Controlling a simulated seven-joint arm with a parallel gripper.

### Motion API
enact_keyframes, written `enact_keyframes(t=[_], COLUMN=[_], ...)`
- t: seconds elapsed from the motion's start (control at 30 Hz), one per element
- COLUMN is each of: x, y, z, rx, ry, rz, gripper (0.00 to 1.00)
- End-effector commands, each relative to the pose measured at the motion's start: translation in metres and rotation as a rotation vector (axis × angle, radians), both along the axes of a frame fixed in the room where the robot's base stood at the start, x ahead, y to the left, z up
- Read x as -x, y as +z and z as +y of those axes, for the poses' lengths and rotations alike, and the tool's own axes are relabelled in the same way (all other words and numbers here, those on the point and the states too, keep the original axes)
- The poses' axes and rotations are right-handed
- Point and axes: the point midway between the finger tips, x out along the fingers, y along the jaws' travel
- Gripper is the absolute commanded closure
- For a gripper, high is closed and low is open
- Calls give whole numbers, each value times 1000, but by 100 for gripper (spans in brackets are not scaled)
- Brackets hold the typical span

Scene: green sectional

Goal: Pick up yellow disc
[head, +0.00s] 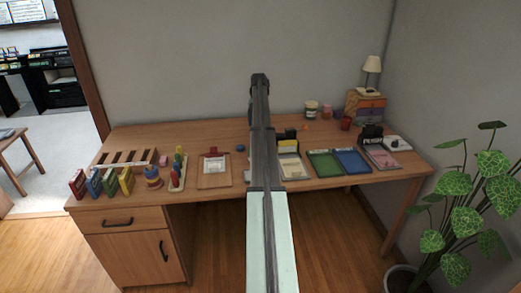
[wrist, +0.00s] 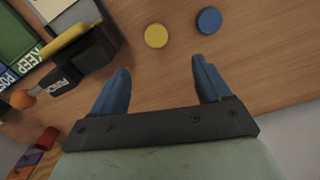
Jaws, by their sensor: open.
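The yellow disc (wrist: 156,35) lies flat on the wooden table in the wrist view, just beyond and between my fingertips. My gripper (wrist: 160,70) has its two blue fingers spread apart with nothing between them. It does not touch the disc. In the head view I cannot make out the yellow disc; my arm covers the middle of the table, and my gripper is not clearly visible there.
A blue disc (wrist: 209,20) lies right of the yellow one; it also shows in the head view (head: 240,148). A black holder with a yellow item (wrist: 80,60) stands close to my left finger. A clipboard (head: 214,172) and trays (head: 325,163) flank my arm.

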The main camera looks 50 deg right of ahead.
Motion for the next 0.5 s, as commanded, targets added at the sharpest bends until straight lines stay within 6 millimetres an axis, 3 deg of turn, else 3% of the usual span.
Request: enact_keyframes(t=[0.5], x=[1], y=[-74], z=[1], rx=[0], ry=[0], rz=[0], gripper=[23])
